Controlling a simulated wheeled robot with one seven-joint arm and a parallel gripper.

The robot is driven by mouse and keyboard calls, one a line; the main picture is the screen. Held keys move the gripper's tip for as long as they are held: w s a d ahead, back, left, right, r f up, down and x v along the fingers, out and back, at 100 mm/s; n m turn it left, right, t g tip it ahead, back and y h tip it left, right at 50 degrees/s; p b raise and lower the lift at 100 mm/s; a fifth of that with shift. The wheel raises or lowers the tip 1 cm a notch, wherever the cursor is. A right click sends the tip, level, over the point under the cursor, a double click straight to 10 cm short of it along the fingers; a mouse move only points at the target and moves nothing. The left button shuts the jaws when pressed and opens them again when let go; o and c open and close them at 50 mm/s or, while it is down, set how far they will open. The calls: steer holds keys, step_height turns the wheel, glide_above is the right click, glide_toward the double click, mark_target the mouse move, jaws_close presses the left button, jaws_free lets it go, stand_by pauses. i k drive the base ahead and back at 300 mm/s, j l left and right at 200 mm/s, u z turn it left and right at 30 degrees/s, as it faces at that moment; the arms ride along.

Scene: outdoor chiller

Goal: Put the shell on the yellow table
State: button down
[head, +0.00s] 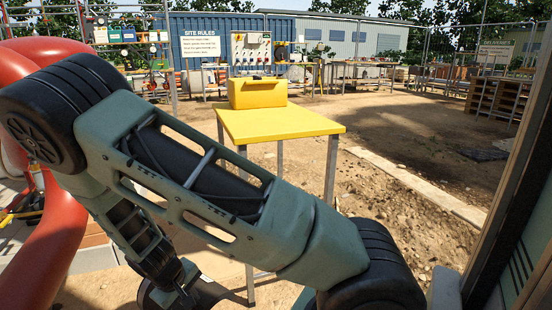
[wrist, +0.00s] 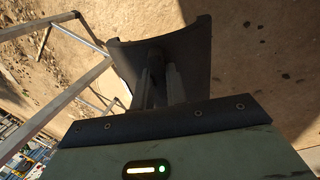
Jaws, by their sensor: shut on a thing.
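The shell (wrist: 195,50) is a dark, curved plate. In the wrist view my gripper (wrist: 158,75) is shut on it near its middle, and bare ground shows behind it. In the head view a dark curved piece that looks like the shell (head: 208,291) shows low at the bottom edge, partly cut off and behind my arm. The yellow table (head: 290,124) stands ahead on grey metal legs, its top higher in the picture than the shell. In the wrist view table legs (wrist: 62,97) show at the left, apart from the shell.
A yellow box (head: 257,94) stands at the back of the yellow table; the front of the top is clear. My arm hides part of the table's left side. A dark upright frame (head: 507,160) stands close at the right. Open dirt ground lies right of the table.

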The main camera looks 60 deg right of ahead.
mark_target(277, 120)
steer(key=j+z, duration=0.2)
steer(key=z, duration=0.25)
steer(key=k+j+z, duration=0.1)
steer(key=z, duration=0.35)
steer(key=j, duration=0.1)
